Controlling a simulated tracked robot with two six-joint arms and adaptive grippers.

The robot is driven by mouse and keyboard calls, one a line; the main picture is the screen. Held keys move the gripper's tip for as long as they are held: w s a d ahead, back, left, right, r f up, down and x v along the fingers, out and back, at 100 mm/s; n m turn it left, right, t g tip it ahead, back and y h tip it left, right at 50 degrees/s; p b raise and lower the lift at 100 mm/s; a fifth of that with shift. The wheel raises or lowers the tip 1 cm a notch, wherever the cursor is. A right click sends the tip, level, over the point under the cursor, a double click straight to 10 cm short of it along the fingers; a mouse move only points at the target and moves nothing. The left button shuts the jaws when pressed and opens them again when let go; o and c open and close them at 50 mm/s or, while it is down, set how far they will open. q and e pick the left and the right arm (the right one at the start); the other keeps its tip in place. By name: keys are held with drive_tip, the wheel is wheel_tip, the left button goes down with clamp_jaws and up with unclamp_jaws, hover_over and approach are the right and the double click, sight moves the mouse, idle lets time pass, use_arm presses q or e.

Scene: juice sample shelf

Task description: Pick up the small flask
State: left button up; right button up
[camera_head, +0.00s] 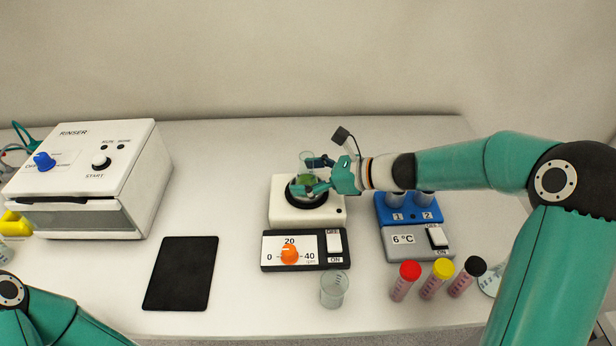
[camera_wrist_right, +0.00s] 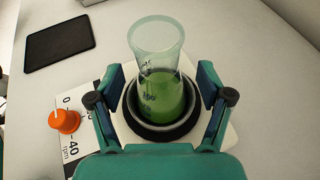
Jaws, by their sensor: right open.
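The small flask (camera_wrist_right: 158,88) is clear glass with green liquid in it. It stands upright on the black round plate (camera_wrist_right: 146,128) of the white shaker. In the head view the flask (camera_head: 306,160) is partly hidden by my right gripper (camera_head: 314,174). My right gripper (camera_wrist_right: 158,112) is open, with one finger on each side of the flask. A gap shows between the fingers and the glass in the wrist view. Of my left arm only a link shows at the lower left of the head view; its gripper is out of view.
The shaker's panel has an orange knob (camera_head: 290,254). An empty beaker (camera_head: 335,289) stands in front of it. A cooler (camera_head: 418,243) and tubes with red (camera_head: 405,281), yellow (camera_head: 437,279) and black (camera_head: 467,277) caps are at right. A black mat (camera_head: 181,274) and the rinser (camera_head: 95,178) are at left.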

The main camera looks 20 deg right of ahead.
drive_tip(key=c, duration=1.3)
drive_tip(key=shift+r, duration=0.1)
wheel_tip(320, 180, up, 20)
drive_tip(key=p, duration=0.2)
drive_tip(key=shift+p, duration=0.3)
drive_tip(key=shift+s, duration=0.15)
